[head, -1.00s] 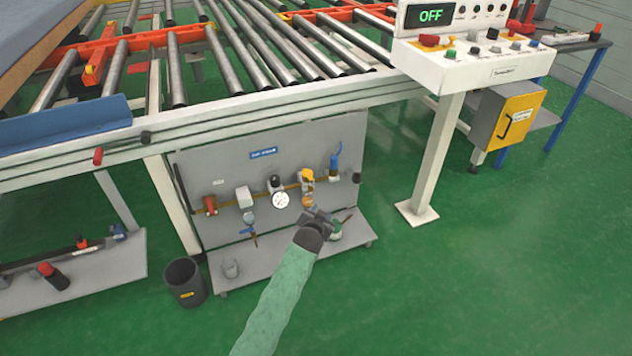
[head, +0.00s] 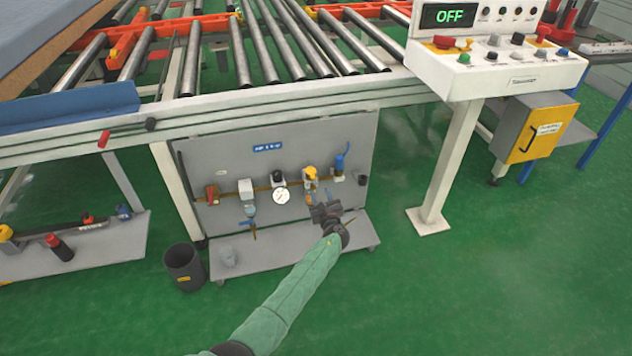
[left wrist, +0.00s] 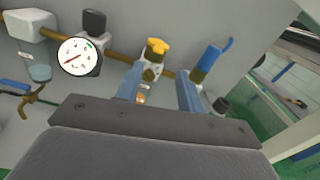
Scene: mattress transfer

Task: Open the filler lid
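A unit with a yellow cap (head: 311,173) sits on the pipe of the grey upright panel under the roller conveyor. Which part is the filler lid I cannot tell for sure; this yellow cap may be it. In the left wrist view the yellow cap (left wrist: 156,47) shows just beyond the fingertips, with brass below it. My left gripper (head: 326,211) is in front of the panel, just below and right of the cap. In the left wrist view its two blue-grey fingers (left wrist: 160,74) are apart, with nothing clearly gripped. My right gripper is out of view.
A round gauge (head: 281,196) is left of the yellow cap, and a blue-handled valve (head: 339,166) is right of it. A grey shelf (head: 300,257) juts out below. A dark bin (head: 184,267) stands left. A white console post (head: 448,165) stands right, with open green floor beyond.

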